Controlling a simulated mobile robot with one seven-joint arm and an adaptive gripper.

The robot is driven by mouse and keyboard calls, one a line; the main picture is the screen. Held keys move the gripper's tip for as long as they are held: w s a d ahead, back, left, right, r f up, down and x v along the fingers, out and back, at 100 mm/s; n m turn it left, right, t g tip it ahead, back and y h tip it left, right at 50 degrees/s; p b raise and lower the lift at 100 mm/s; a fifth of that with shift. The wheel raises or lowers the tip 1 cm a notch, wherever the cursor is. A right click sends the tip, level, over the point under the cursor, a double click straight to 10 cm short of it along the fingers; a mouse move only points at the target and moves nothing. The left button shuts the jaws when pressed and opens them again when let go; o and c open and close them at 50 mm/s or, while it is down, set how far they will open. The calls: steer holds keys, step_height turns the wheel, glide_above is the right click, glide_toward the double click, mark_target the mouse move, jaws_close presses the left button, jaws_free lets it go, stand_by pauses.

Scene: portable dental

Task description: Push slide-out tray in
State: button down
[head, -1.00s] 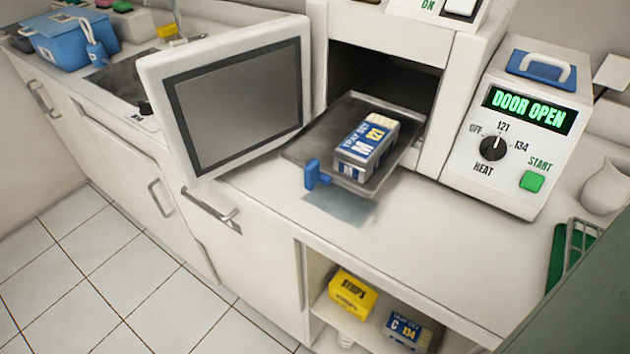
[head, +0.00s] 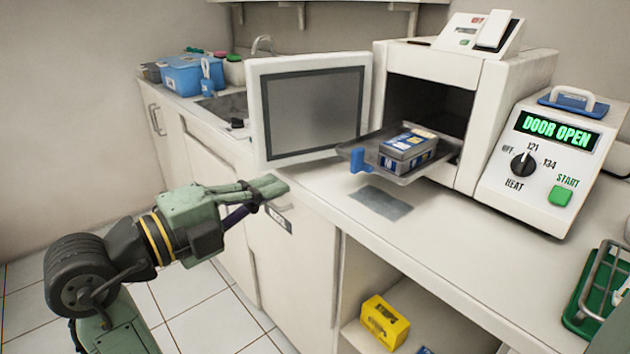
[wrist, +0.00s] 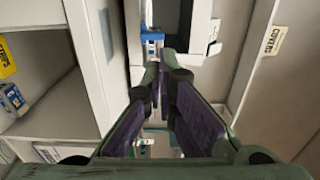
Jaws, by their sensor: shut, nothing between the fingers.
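The slide-out tray (head: 446,150) is a dark grey plate sticking out of the open chamber of a white sterilizer. A blue tab (head: 360,160) stands at its front left corner. A grey, blue and white instrument box (head: 407,150) sits on the tray. My gripper (head: 284,187) is shut and empty, left of the tray and apart from it, in front of the cabinet below the open door. In the wrist view, my gripper's fingertips (wrist: 162,72) meet, with a small blue part (wrist: 152,38) beyond them, probably the tab.
The sterilizer's door (head: 312,110) is swung open to the left. A control box (head: 540,150) reading DOOR OPEN stands right of the chamber. The worktop (head: 460,225) before the tray is clear apart from a grey patch. A yellow box (head: 385,322) sits on the shelf below.

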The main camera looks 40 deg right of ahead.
mark_target(353, 158)
steer(key=d+p, duration=0.1)
steer(key=d, duration=0.3)
steer(key=d+p, duration=0.2)
steer(key=d, duration=0.2)
steer(key=d+p, duration=0.1)
steer(key=d, duration=0.3)
steer(key=shift+w+d+p, duration=0.3)
steer(key=shift+w+d, duration=0.05)
steer(key=shift+d, duration=0.05)
steer(key=shift+w+d+f, duration=0.1)
steer(key=shift+d+f, duration=0.05)
steer(key=shift+d, duration=0.5)
steer(key=shift+d, duration=0.15)
